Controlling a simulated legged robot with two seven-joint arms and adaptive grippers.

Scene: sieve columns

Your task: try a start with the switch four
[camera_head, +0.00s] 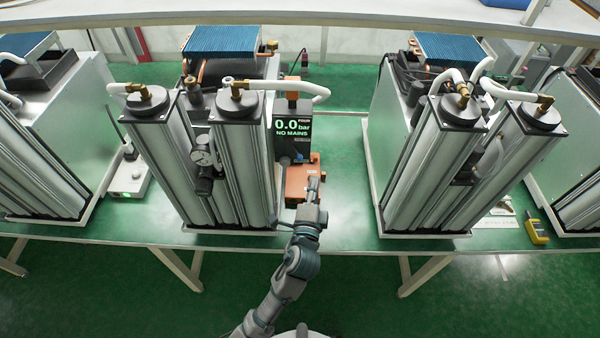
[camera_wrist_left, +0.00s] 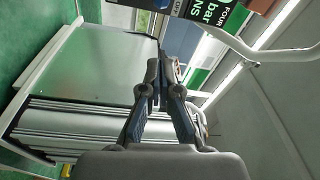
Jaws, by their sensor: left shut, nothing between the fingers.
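My left gripper (camera_head: 315,185) is in front of an orange box (camera_head: 297,183) beside the centre column unit and covers part of it. In the left wrist view its fingers (camera_wrist_left: 161,68) are shut together with nothing between them. A black display (camera_head: 291,130) above the orange box reads "0.0 bar NO MAINS" in green. Part of the display (camera_wrist_left: 212,12) also shows in the left wrist view, at the top. Whether the fingertips touch the orange box I cannot tell. My right gripper is not in view.
The centre unit (camera_head: 243,170) has silver columns, a gauge (camera_head: 203,157) and white hoses. A similar unit (camera_head: 430,165) stands to the right, with others at both edges. The green bench (camera_head: 342,190) is clear between them. A yellow meter (camera_head: 536,229) lies at right.

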